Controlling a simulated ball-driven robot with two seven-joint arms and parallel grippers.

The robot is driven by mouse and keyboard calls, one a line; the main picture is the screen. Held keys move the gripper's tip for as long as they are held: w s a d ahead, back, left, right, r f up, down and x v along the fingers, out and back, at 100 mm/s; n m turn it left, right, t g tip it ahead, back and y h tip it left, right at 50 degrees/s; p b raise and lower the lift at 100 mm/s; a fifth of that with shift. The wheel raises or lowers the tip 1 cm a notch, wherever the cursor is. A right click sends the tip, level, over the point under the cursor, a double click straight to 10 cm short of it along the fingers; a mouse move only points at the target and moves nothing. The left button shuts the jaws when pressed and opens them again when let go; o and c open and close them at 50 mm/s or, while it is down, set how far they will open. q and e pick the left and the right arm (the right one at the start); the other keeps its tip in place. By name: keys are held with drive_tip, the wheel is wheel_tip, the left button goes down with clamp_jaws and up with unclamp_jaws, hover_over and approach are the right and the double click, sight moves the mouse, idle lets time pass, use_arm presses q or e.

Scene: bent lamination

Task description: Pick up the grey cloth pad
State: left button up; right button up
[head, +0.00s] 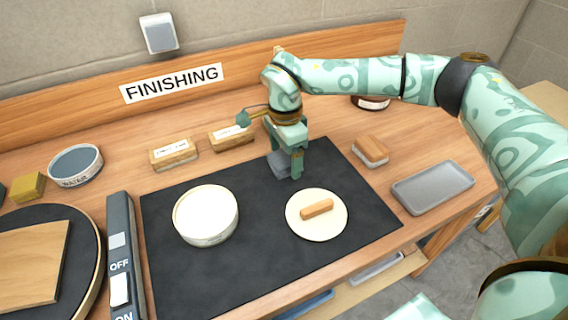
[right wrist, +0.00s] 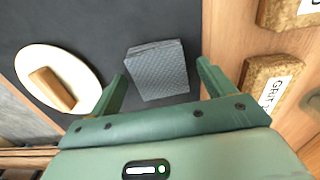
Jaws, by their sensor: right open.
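The grey cloth pad (right wrist: 158,70) is a small textured block lying on the black mat, seen in the right wrist view between and just beyond my open fingers. In the head view the pad (head: 277,163) is partly hidden by my right gripper (head: 292,166), which is over it with its fingers pointing down. My right gripper (right wrist: 160,82) is open and nothing is held in it. My left gripper is not in view.
On the black mat (head: 185,270) are a round white tub (head: 206,215) and a cream disc (head: 317,227) bearing a wooden block (head: 316,209). Labelled blocks (head: 173,153) stand behind. A grey tray (head: 432,187) and a wood-topped block (head: 370,150) lie right.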

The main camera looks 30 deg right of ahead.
sight(285, 157)
drive_tip(key=shift+r, duration=0.1)
drive_tip(key=c, duration=1.1)
drive_tip(key=shift+o, duration=0.2)
drive_tip(key=shift+r, duration=0.3)
wheel_tip(285, 157, up, 2)
drive_tip(key=shift+r+p, duration=0.2)
drive_tip(key=shift+p, duration=0.45)
drive_tip(key=s+a+r+p, duration=0.3)
drive_tip(key=s+a+r, duration=0.6)
drive_tip(key=s+r, duration=0.1)
drive_tip(key=shift+s+a, duration=0.2)
drive_tip(key=shift+a, duration=0.05)
